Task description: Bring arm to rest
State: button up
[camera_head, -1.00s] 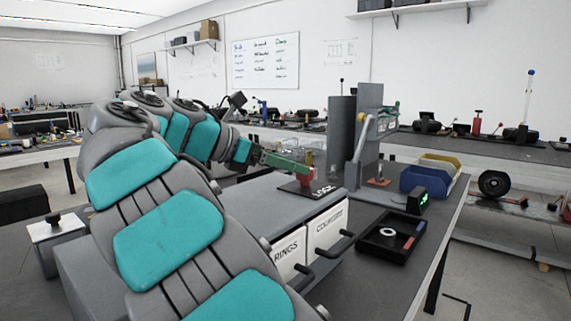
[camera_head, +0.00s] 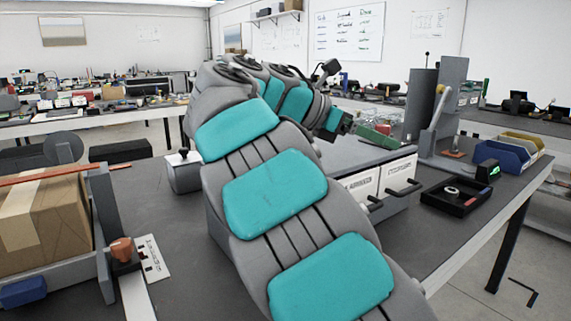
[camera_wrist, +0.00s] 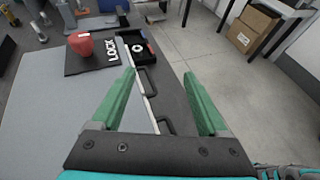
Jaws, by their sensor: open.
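My gripper (camera_wrist: 160,100) shows in the wrist view with its two green fingers spread wide apart and nothing between them. It is above the grey cabinet's edge and its drawer handles. In the head view my arm, grey with teal pads, reaches up and over the bench, and my gripper (camera_head: 378,136) is partly hidden behind it. A red knob (camera_wrist: 80,43) on a dark plate marked LOCK lies ahead of the fingers in the wrist view, apart from them.
The drawer cabinet (camera_head: 352,153) stands on the bench under my gripper. A black tray (camera_head: 470,193) with a ring and blue and yellow bins (camera_head: 500,155) are to its right. A cardboard box (camera_head: 45,222) stands at left. Open floor (camera_wrist: 205,55) shows beyond the bench edge.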

jog(key=s+d+f+m+g+y, duration=0.25)
jog(key=s+d+f+m, duration=0.25)
jog(key=s+f, duration=0.35)
jog(key=s+d+f+m+g+y, duration=0.1)
jog(key=s+d+f+m+y, duration=0.35)
jog(key=s+f, duration=0.45)
jog(key=s+a+f+m+y, duration=0.3)
jog(key=s+a+f+m, duration=0.2)
jog(key=s+f, duration=0.4)
jog(key=s+a+f+m+g+y, duration=0.1)
jog(key=s+a+f+m+y, duration=0.2)
jog(key=s+a+f+m, duration=0.3)
jog(key=s+f, duration=0.3)
jog(key=shift+s+a+f, duration=0.15)
jog(key=shift+a+f, duration=0.1)
